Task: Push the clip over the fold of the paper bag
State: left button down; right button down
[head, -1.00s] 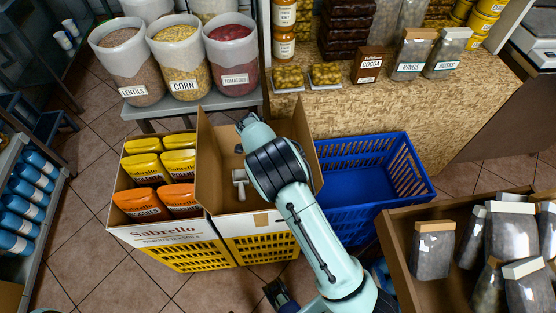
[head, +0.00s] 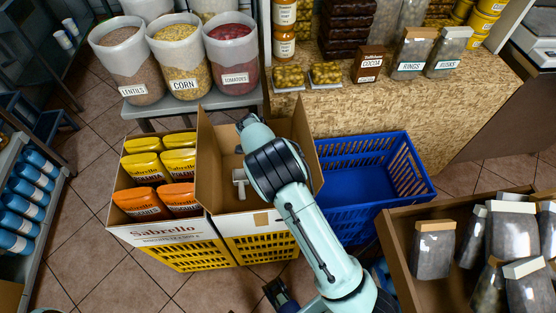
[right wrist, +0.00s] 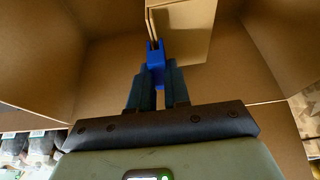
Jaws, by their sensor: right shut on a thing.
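My right gripper (right wrist: 157,75) is shut on a small blue clip (right wrist: 156,55) in the right wrist view. The clip's forked end points away from the fingers. It meets the near edge of a plain brown paper bag (right wrist: 187,32), where a narrow dark gap shows between layers. I cannot tell how far the clip sits over the fold. The bag is inside an open cardboard box (head: 225,190), which also shows in the right wrist view (right wrist: 100,70). In the head view my right arm reaches over this box and hides the bag, clip and fingers.
The box walls stand close around my right gripper. Yellow and orange packs (head: 145,168) fill the box section at left. An empty blue basket (head: 375,175) stands at right.

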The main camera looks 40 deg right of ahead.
jog(key=shift+f, duration=0.7)
dwell(1.1)
jog(key=shift+c, duration=2.3)
grip_release()
jog(key=shift+r, duration=0.1)
jog(key=shift+r+p, duration=2.2)
jog(key=shift+r, duration=1.25)
